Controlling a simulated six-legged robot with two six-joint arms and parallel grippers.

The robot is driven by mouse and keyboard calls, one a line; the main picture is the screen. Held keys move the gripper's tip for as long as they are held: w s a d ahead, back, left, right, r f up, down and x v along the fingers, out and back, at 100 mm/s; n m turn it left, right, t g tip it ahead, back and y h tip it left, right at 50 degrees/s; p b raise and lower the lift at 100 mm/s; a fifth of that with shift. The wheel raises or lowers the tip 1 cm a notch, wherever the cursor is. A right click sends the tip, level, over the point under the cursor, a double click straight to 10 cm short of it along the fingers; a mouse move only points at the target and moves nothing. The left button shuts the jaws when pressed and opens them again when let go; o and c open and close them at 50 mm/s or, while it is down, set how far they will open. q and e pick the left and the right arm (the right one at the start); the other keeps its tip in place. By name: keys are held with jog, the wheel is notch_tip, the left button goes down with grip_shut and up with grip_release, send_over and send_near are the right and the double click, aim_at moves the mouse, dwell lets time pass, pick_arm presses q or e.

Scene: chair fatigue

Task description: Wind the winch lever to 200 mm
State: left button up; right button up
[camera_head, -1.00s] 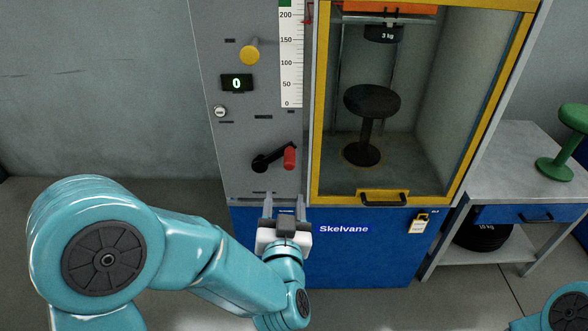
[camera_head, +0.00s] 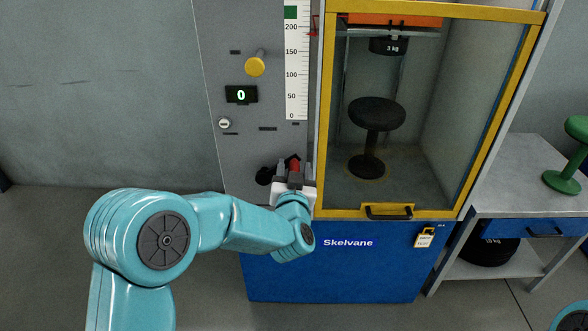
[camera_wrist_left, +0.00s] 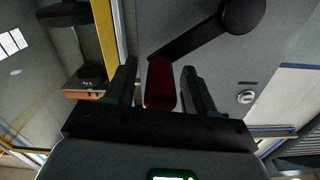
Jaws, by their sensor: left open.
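The winch lever has a black hub (camera_head: 264,176) and a red handle (camera_head: 294,163) on the grey machine panel. In the left wrist view the red handle (camera_wrist_left: 160,84) lies between the two fingers, and the black crank arm (camera_wrist_left: 195,35) runs from it to the round hub. My left gripper (camera_head: 295,172) is open around the red handle; it also shows in the left wrist view (camera_wrist_left: 157,88). The height scale (camera_head: 297,70) is marked from 0 to 200. The display (camera_head: 241,95) reads 0. My right gripper is out of view.
A yellow knob (camera_head: 255,66) and a small round lock (camera_head: 224,122) sit on the panel. A yellow-framed case (camera_head: 465,120) right of the panel holds a black stool (camera_head: 377,114) under a 3 kg weight (camera_head: 388,46). A grey side table (camera_head: 520,195) carries a green stool (camera_head: 566,155).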

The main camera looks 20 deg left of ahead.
pick_arm(q)
jog(key=shift+w+a, duration=0.1)
jog(key=shift+w, duration=0.15)
grip_shut()
jog(key=shift+w+d+f+m, duration=0.1)
jog(key=shift+d+f+m, duration=0.2)
jog(key=shift+f+m, duration=0.3)
jog(key=shift+d+f+m, duration=0.25)
jog(key=shift+f+m, duration=0.3)
jog(key=shift+m, duration=0.2)
jog(key=shift+w+d+f+m, duration=0.1)
jog(key=shift+d+f+m, duration=0.2)
jog(key=shift+f+m, duration=0.3)
grip_release()
jog(key=shift+r, duration=0.1)
